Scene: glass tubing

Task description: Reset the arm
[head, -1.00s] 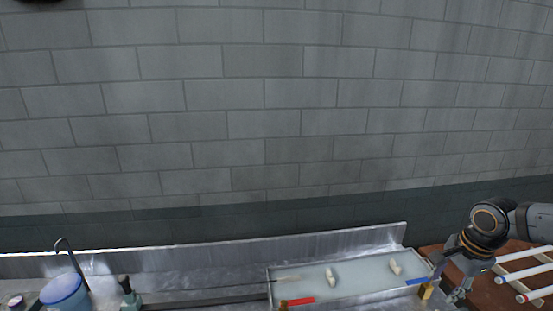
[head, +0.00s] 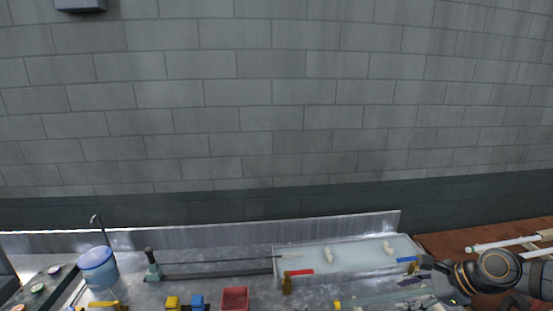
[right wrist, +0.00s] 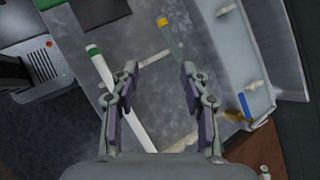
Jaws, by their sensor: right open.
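My right gripper (head: 436,276) is at the lower right of the head view, low over the bench beside the right end of the pale tray (head: 345,263). In the right wrist view its two fingers (right wrist: 158,72) are spread apart with nothing held between them. A clear tube with a yellow end (head: 375,299) lies on the bench below the tray; its yellow end also shows beyond the fingers in the wrist view (right wrist: 164,24). A white tube with a green end (right wrist: 108,75) passes beside the left finger. My left gripper is not in view.
The tray holds white pieces, with red (head: 300,272) and blue (head: 406,259) marks at its edge. A blue-lidded container (head: 97,268), a red bin (head: 235,298) and yellow and blue items stand left. White tubes (head: 505,243) lie at right. A brick wall rises behind.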

